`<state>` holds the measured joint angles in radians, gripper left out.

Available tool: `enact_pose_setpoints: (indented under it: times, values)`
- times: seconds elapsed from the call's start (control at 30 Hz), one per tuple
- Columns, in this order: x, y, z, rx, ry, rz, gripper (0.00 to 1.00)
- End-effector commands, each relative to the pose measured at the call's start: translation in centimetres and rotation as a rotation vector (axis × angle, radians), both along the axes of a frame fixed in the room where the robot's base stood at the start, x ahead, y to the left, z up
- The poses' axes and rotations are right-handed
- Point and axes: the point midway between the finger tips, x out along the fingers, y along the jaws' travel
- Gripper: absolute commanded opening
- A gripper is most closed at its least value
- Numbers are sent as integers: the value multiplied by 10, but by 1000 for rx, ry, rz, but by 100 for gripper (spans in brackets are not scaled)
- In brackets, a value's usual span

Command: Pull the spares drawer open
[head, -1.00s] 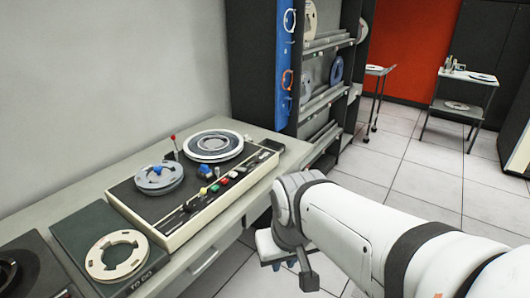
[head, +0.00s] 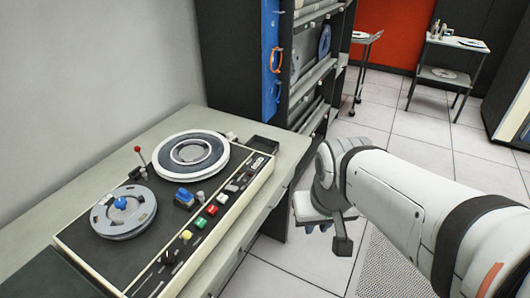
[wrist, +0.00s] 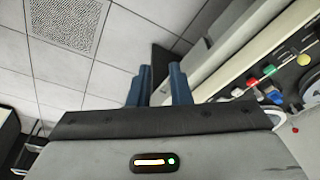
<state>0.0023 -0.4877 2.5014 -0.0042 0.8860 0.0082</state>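The desk (head: 290,150) has a pale front edge below the tape machine, and its front face shows only as a narrow strip. I cannot make out which part of that face is the spares drawer, and no handle shows clearly now. My gripper (head: 318,228) hangs to the right of the desk front, apart from it, with its fingertips mostly hidden by my wrist in the head view. In the wrist view, the two blue fingers of my gripper (wrist: 159,68) stand apart with nothing between them. The desk's pale front (wrist: 215,40) runs diagonally to their right.
A tape machine (head: 150,232) with two reels and coloured buttons stands on the desk. A dark shelf rack (head: 235,60) with reels stands behind. A trolley (head: 450,45) is at the back right. The tiled floor has a perforated tile (wrist: 65,22) and looks clear beside the desk.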

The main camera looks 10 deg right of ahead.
Motion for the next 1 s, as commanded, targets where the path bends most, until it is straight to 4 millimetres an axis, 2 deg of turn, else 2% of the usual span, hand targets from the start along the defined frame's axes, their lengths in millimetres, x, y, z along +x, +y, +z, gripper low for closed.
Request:
enact_pose_setpoints:
  times: [0.07, 0.17, 0.3, 0.5, 0.6, 0.8, 1.0]
  values:
    - [11, -5, -17, 4, -27, -31, 18]
    - [40, -16, -47, 21, -106, -116, 18]
    - [100, -24, -104, 89, -285, -305, 18]
    - [182, -35, -177, 269, -556, -581, 18]
    - [218, -26, -211, 439, -668, -644, 18]
    - [271, -25, -276, 787, -860, -808, 18]
    - [297, -21, -330, 1191, -946, -897, 18]
